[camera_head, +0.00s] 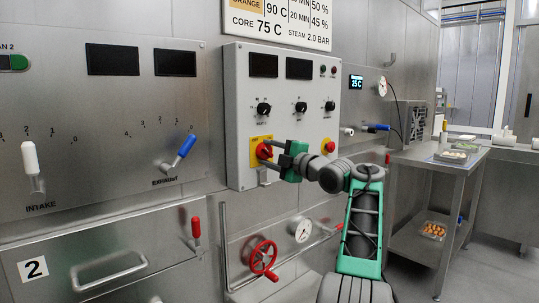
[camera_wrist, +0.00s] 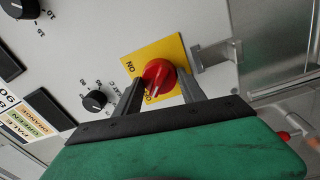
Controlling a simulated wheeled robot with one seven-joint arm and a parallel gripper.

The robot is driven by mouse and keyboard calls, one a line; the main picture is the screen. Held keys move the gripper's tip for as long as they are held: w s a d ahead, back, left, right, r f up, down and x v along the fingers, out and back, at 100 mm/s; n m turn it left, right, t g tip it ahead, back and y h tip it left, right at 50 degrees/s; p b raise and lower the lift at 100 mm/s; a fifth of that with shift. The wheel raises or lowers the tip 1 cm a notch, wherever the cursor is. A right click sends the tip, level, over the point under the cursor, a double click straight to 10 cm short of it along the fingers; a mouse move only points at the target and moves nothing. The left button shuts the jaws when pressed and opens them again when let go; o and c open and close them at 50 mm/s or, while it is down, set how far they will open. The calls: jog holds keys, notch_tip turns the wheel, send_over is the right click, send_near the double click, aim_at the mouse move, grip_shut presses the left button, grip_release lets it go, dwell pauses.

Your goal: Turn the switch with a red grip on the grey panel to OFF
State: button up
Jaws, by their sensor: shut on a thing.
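The red switch grip (camera_head: 264,151) sits on a yellow plate (camera_head: 256,160) at the lower left of the grey panel (camera_head: 285,98). My gripper (camera_head: 271,153) reaches it from the right in the head view. In the wrist view the red grip (camera_wrist: 160,73) lies between the two dark fingers of my gripper (camera_wrist: 162,82), which is shut on it. "ON" shows on the yellow plate at the grip's upper left. A second label starting with "O" shows beside the left finger, partly hidden. A pale mark on the grip points down, close to that second label.
Black knobs (camera_head: 301,107) are above. A metal hasp (camera_wrist: 215,55) stands beside the switch.

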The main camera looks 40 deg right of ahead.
jog(key=o, duration=1.4)
jog(key=shift+c, duration=0.2)
jog(key=s, duration=0.7)
jog(key=shift+s+f, duration=0.25)
jog(key=shift+s, duration=0.15)
jog(key=shift+d, duration=0.1)
